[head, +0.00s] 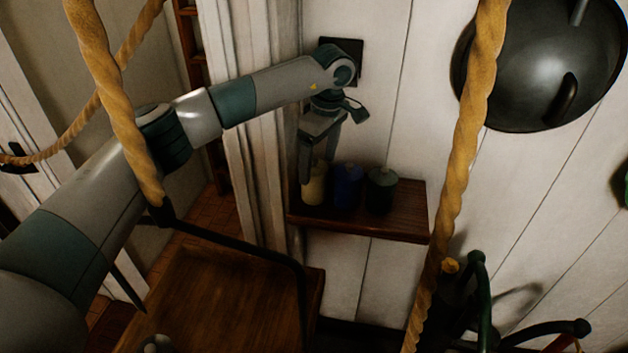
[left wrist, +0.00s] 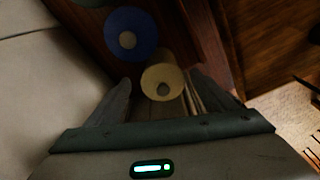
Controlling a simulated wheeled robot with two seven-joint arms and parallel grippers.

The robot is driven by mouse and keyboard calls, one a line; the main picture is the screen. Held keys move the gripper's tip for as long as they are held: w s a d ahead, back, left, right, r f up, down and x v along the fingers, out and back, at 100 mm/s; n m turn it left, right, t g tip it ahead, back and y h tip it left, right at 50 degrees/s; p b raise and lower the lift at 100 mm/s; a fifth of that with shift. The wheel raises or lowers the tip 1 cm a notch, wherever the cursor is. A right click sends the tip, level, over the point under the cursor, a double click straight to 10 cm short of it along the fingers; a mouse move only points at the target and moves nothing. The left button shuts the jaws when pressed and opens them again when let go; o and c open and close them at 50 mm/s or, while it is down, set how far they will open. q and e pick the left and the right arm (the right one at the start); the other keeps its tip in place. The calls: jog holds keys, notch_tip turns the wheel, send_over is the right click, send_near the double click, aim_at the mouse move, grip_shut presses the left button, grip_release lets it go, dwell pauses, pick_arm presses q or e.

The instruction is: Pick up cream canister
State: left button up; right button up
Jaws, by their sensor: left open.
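The cream canister (head: 314,186) stands upright at the left end of a small wooden wall shelf (head: 400,228), left of a blue canister (head: 348,187). My left gripper (head: 318,160) is open and points down at the cream canister from above, hiding part of it in the head view. In the left wrist view the cream canister's lid and knob (left wrist: 163,82) lie between the two fingers (left wrist: 160,95), with a gap on either side. I cannot tell how far down the fingers reach along it. My right gripper is not in view.
A dark green canister (head: 381,191) stands right of the blue one, which is close beside the cream one. The white plank wall (head: 375,130) is behind the shelf. Thick ropes (head: 460,180) hang in front, and a dark pan (head: 545,65) hangs at upper right.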

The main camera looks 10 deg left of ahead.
aim_at(315, 193)
pick_arm(q)
jog(key=shift+f+p, duration=0.25)
jog(key=shift+p, duration=0.1)
jog(key=shift+a+f+p, duration=0.4)
jog(key=shift+f+p, duration=0.1)
jog(key=shift+p, duration=0.25)
jog(key=shift+a+f+p, duration=0.15)
jog(key=shift+f+p, duration=0.35)
jog(key=shift+f, duration=0.15)
jog(key=shift+a+f+p, duration=0.15)
jog(key=shift+f+p, duration=0.35)
jog(key=shift+f, duration=0.1)
jog(key=shift+w+f, duration=0.1)
jog(key=shift+f, duration=0.5)
